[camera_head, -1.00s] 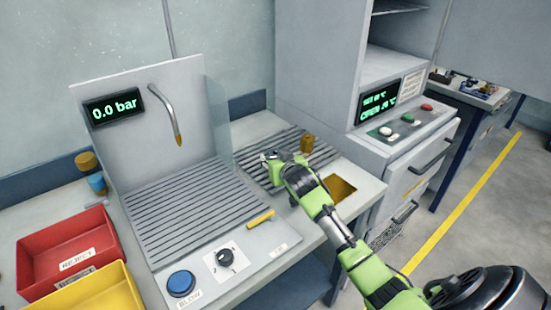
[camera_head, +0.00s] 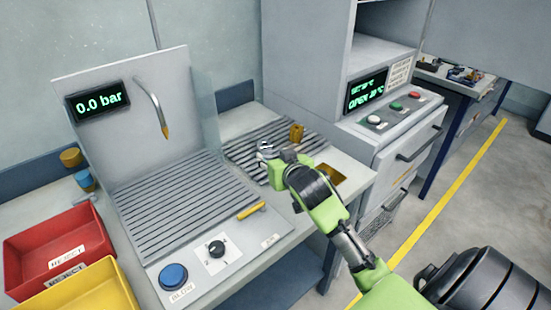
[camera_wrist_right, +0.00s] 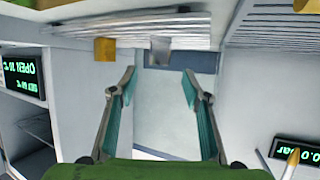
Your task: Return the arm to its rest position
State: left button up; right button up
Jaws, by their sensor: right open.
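My right arm is green and reaches in from the lower right of the head view. My right gripper (camera_head: 270,151) is over the slatted rack on the bench, beside a brass-coloured part (camera_head: 297,132) that stands on the rack (camera_head: 240,148). In the right wrist view the two fingers (camera_wrist_right: 158,90) are spread wide with nothing between them. That view also shows the brass part (camera_wrist_right: 105,50) and a small grey piece (camera_wrist_right: 160,50) by the slats, both beyond the fingertips. My left gripper is not in view.
A cabinet with a lit display (camera_head: 367,92) and buttons stands right of the rack. A panel with a bent nozzle (camera_head: 158,105) stands left, behind a larger slatted surface (camera_head: 180,210). Red (camera_head: 60,240) and yellow (camera_head: 85,290) bins are at the left. Open floor lies at the right.

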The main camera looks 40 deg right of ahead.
jog(key=shift+s+a+r, duration=0.15)
jog(key=shift+s+r, duration=0.1)
jog(key=shift+s, duration=0.3)
